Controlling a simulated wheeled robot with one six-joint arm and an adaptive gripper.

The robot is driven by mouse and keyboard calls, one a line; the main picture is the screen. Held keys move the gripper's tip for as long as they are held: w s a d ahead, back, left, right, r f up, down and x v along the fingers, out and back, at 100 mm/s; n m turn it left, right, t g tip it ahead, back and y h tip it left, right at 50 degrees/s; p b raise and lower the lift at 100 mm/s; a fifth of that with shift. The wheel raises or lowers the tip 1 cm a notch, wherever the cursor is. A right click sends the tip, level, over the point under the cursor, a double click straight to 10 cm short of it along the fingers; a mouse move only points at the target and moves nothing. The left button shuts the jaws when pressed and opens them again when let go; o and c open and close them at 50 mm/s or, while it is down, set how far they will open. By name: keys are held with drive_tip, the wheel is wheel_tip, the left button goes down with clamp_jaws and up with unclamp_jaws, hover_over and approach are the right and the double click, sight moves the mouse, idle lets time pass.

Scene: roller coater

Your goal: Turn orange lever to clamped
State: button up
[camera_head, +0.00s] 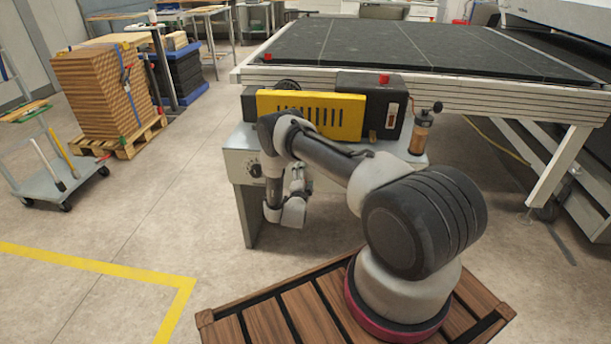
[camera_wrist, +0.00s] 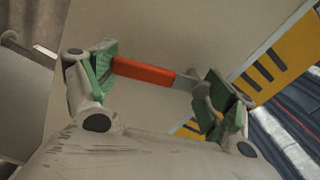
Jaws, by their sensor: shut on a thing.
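The orange lever (camera_wrist: 145,72) shows in the wrist view, with an orange grip at the left and a bare grey metal part at its right end. My gripper (camera_wrist: 161,80) has one green-padded finger at each end of the lever. The left pad meets the orange end and the right finger is by the grey part, so it spans the lever lengthwise. The lever lies in front of a pale panel. In the head view my arm hides the lever, and the fingertips cannot be made out.
A yellow slotted cover (camera_head: 311,112) sits on the machine; yellow slotted metal also shows in the wrist view (camera_wrist: 287,58). A small brown canister (camera_head: 419,136) stands at the right on the pale cabinet (camera_head: 240,160). A dark-topped table (camera_head: 400,80) lies behind.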

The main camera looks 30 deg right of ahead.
drive_tip(key=shift+w+a+f+m, duration=0.15)
drive_tip(key=shift+a+m, duration=0.1)
drive_tip(key=shift+m, duration=0.65)
drive_tip(key=shift+w+a+f+m, duration=0.1)
drive_tip(key=shift+a+m, duration=0.1)
drive_tip(key=shift+m, duration=0.7)
drive_tip(key=o, duration=1.3)
drive_tip(key=v, duration=1.2)
